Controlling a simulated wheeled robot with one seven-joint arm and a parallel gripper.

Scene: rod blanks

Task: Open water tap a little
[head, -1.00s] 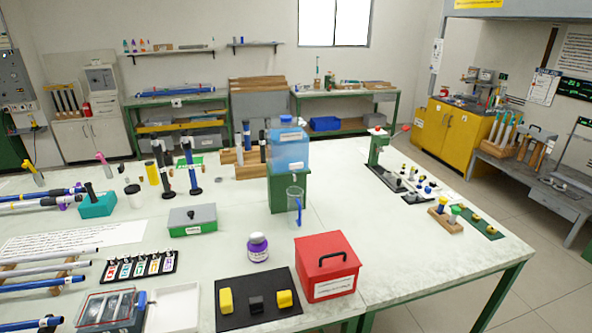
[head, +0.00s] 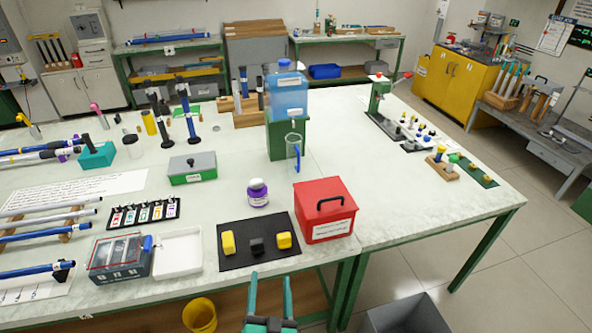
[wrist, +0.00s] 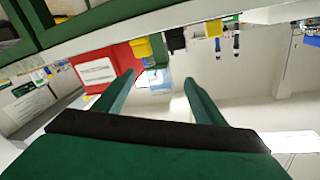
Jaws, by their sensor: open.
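The blue water container (head: 287,92) stands on a green stand (head: 288,140) at the middle of the table in the head view. A clear jug with a blue handle (head: 293,147) stands at the stand's front. My gripper (head: 271,277) is at the bottom of the head view, in front of the table's near edge, well apart from the container. Its green fingers are spread with nothing between them. In the wrist view my gripper (wrist: 160,84) is open, with a pale blue shape, perhaps the container, beyond the fingertips.
A red box (head: 325,208) and a black mat (head: 232,258) with yellow and black blocks lie near the table's front edge. A purple-labelled bottle (head: 258,192) stands behind the mat. A yellow bucket (head: 199,315) and a grey bin (head: 405,316) are low in front.

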